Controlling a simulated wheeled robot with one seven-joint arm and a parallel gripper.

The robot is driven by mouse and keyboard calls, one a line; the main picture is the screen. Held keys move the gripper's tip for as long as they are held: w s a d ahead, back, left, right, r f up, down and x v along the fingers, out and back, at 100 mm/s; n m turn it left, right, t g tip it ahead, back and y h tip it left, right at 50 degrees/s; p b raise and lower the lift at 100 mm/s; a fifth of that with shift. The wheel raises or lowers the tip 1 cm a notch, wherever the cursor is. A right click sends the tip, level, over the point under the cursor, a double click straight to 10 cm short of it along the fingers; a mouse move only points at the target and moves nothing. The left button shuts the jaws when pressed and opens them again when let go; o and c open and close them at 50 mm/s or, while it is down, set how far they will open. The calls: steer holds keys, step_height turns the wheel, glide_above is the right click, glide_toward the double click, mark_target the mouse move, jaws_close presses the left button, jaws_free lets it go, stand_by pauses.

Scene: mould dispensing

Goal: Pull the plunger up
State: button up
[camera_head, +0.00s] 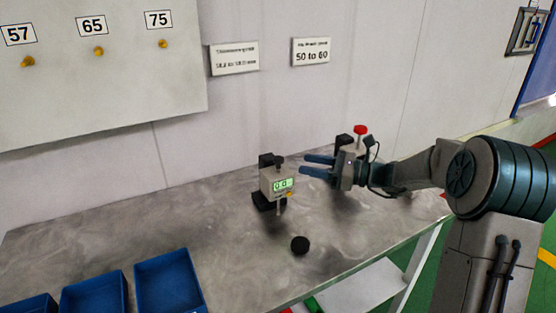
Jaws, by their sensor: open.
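A small grey gauge (268,183) with a green-lit digital display (284,184) stands upright on the table; the display seems to read 0.0. A dark knob (280,160) sits at its top, and a thin stem with a yellowish tip (289,194) shows low on its right side. I cannot tell for sure which part is the plunger. My gripper (303,164) is open and empty, its two blue fingers pointing left towards the top of the gauge. The fingertips look just right of the knob, with no clear contact.
A black round puck (300,245) lies on the grey table (100,240) in front of the gauge. A device with a red knob (360,129) stands behind my gripper, partly hidden. Blue bins (168,282) are at front left. A pegboard (90,95) and signs (234,57) are on the wall.

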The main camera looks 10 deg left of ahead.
mark_target(278, 158)
steer(key=a, duration=0.3)
steer(key=w+a, duration=0.1)
steer(key=a, duration=0.5)
steer(key=shift+w, duration=0.35)
